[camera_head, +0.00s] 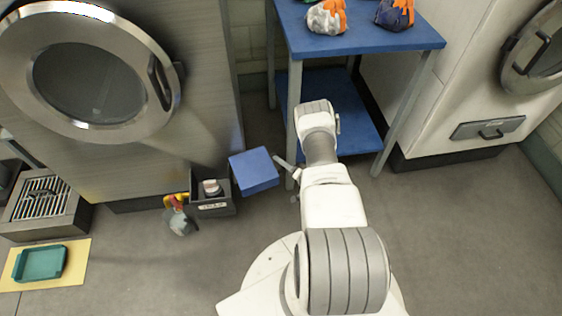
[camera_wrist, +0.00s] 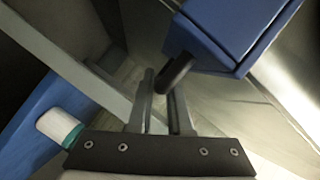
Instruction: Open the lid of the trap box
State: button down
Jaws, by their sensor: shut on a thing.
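The trap box (camera_head: 213,207) is a small dark grey open-topped box with a white label, on the floor in front of the left machine. A whitish round thing (camera_head: 211,187) shows inside it. The blue lid (camera_head: 254,172) is swung away to the right of the box, leaving its top uncovered. In the wrist view the lid (camera_wrist: 232,32) fills the upper right, with a short black handle (camera_wrist: 175,74) on it. My gripper (camera_head: 284,165) is at the lid's right side. In the wrist view my gripper (camera_wrist: 163,88) is shut on the handle.
A blue table (camera_head: 355,38) with a lower shelf (camera_head: 350,130) stands close behind my arm, bags on top. A colourful bundle (camera_head: 179,219) lies left of the box. A grate unit (camera_head: 42,205) and green tray (camera_head: 40,263) are far left. The front floor is clear.

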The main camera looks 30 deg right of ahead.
dwell(0.6)
jog(key=c, duration=0.8)
grip_release()
jog(key=shift+c, duration=0.2)
jog(key=p+v, duration=0.4)
jog(key=v, duration=1.3)
jog(key=shift+s+p, duration=0.15)
jog(key=shift+p, duration=0.15)
jog(key=shift+r, duration=0.1)
